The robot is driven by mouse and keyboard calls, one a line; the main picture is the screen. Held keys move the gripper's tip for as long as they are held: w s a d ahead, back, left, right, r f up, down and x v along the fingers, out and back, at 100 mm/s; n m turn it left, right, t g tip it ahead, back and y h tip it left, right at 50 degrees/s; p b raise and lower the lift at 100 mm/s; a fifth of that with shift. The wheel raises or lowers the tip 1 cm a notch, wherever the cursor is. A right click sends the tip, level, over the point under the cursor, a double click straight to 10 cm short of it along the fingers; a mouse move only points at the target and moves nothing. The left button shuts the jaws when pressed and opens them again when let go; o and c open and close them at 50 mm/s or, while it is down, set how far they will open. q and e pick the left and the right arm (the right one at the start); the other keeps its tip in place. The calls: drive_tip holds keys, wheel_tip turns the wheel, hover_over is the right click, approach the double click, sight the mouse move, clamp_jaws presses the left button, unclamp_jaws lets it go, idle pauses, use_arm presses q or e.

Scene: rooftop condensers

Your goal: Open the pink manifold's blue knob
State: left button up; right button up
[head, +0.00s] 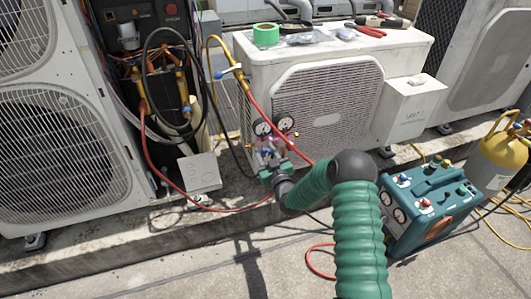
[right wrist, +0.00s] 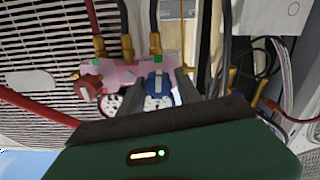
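The pink manifold (right wrist: 122,73) hangs in front of the white condenser, with brass fittings and hoses; in the head view it is small and partly hidden by my right gripper (head: 270,163). Its blue knob (right wrist: 157,87) is between the two fingers of my right gripper (right wrist: 162,82) in the right wrist view. The fingers stand apart, one on each side of the knob, with a narrow gap seen at the right finger. The manifold's red knob (right wrist: 90,86) is to the left, outside the fingers. My left gripper is not in view.
Two gauges (head: 273,127) sit at the manifold. A red hose (head: 255,104) runs close by. The condenser (head: 325,105) is just behind, with tape (head: 266,34) and pliers (head: 365,31) on top. A teal machine (head: 429,208) and a yellow cylinder (head: 504,155) stand right.

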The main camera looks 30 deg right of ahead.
drive_tip(key=shift+d, duration=0.1)
clamp_jaws()
drive_tip(key=shift+r+m+p, duration=0.1)
drive_tip(key=shift+m+p, duration=0.3)
drive_tip(key=shift+m, duration=0.3)
drive_tip(key=shift+o, duration=1.7)
unclamp_jaws()
drive_tip(key=shift+s, duration=0.1)
